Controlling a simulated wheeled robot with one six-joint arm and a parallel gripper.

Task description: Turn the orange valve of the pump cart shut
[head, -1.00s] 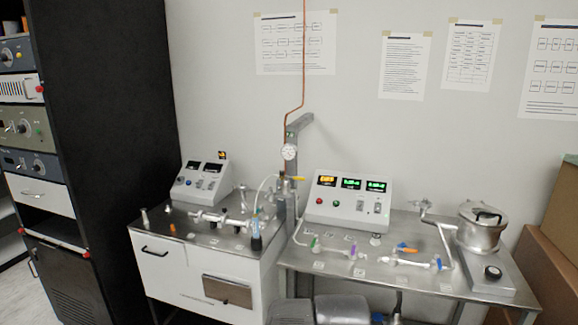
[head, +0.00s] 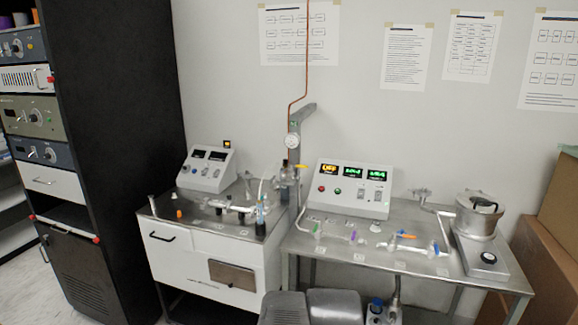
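The left bench is a white cart (head: 206,262) with a drawer and a metal top, carrying glass and metal tubing. A small orange piece (head: 179,214) stands on its top near the left end. The right bench is a metal table (head: 330,240) with a glass line bearing green, purple, orange and blue handles. Its orange handle (head: 407,236) lies roughly crosswise in the picture. At this size I cannot tell which orange piece is the valve of the pump cart, or whether it is open. My gripper is not in view.
A dark equipment rack (head: 110,130) stands at the left. A control box with lit displays (head: 348,189) and a metal pot (head: 480,215) stand on the right table. Cardboard boxes (head: 550,240) are at the right. Some floor shows at lower left.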

